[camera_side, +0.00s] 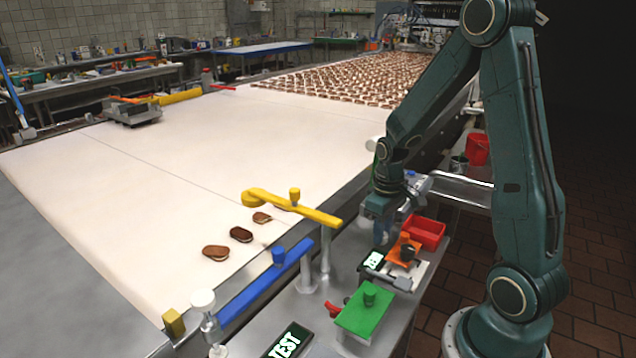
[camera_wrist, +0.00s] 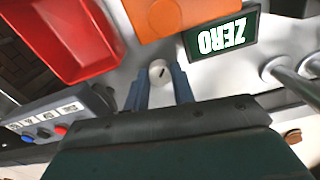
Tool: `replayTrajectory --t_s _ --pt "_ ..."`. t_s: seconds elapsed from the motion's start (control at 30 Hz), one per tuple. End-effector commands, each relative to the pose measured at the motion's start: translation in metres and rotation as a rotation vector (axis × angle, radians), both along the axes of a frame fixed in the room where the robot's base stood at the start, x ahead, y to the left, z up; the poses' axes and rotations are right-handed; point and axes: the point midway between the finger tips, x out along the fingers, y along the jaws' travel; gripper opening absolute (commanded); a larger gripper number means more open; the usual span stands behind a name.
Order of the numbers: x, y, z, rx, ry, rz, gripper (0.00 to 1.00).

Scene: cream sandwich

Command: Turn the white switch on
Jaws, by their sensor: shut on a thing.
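The white switch (camera_wrist: 160,70) is a small round white knob with a dark line across its face, on a grey metal surface in the wrist view. It sits between the two blue-grey fingers of my gripper (camera_wrist: 160,88), which are shut on it. In the side view my gripper (camera_side: 382,232) points down beside the red bin and the orange block. The switch itself is hidden there behind the fingers.
A red bin (camera_side: 426,232), an orange block (camera_side: 402,249) and a ZERO sign (camera_wrist: 222,36) stand close by. A grey button box (camera_wrist: 55,122) lies at left in the wrist view. A green plate (camera_side: 362,314), blue bar (camera_side: 262,280) and yellow bar (camera_side: 300,205) stand nearer the camera.

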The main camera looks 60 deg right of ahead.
Motion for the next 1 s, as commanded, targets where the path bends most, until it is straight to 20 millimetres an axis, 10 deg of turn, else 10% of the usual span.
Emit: replayTrajectory --t_s 1.0 --pt "0.0007 -0.0004 0.0013 -0.002 -0.003 -0.354 0.02"
